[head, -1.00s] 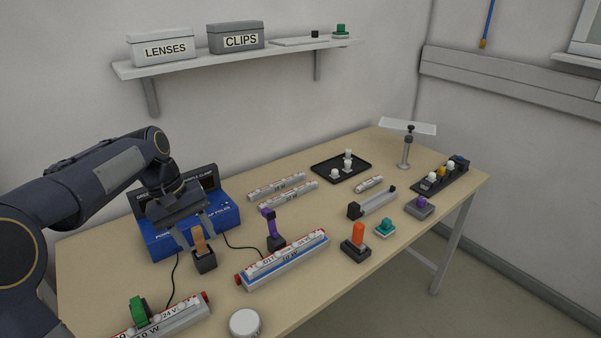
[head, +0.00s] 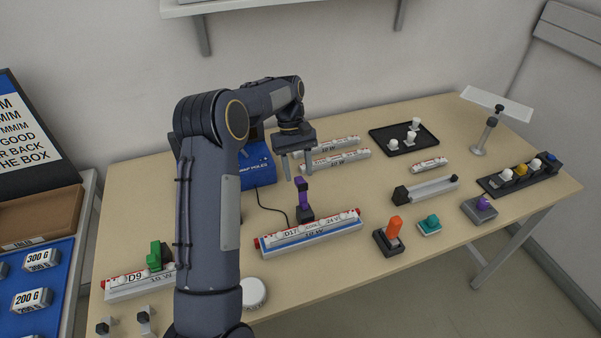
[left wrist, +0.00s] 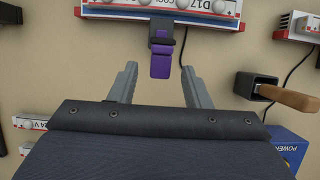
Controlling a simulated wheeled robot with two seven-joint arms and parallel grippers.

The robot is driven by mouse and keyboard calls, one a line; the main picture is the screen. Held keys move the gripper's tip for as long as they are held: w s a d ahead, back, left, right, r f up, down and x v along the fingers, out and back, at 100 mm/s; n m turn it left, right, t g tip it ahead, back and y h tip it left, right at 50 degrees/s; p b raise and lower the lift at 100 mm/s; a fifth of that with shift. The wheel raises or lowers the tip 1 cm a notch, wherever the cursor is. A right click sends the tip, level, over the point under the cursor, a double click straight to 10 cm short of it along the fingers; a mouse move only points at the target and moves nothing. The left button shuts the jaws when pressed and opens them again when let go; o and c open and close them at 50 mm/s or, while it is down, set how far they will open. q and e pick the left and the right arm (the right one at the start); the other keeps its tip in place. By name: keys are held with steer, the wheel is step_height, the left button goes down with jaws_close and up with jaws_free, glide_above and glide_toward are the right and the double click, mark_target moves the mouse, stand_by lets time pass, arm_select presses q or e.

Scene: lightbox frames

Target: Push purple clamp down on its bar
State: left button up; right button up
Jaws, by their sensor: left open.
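The purple clamp (head: 303,193) stands raised on its dark base at the back edge of the D17 light bar (head: 312,235). The fingers also show in the left wrist view (left wrist: 158,82), apart from the clamp. My right gripper is in neither view.
A D9 bar (head: 132,288) with a green clamp (head: 159,256) lies at the left. An orange-levered clamp (head: 394,228) and a teal piece (head: 430,223) stand right of the D17 bar. A blue power box (head: 256,168) is behind my arm.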

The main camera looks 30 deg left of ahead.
arm_select(q)
steer(key=shift+x, duration=1.1)
steer(key=shift+c, duration=0.3)
jaws_close()
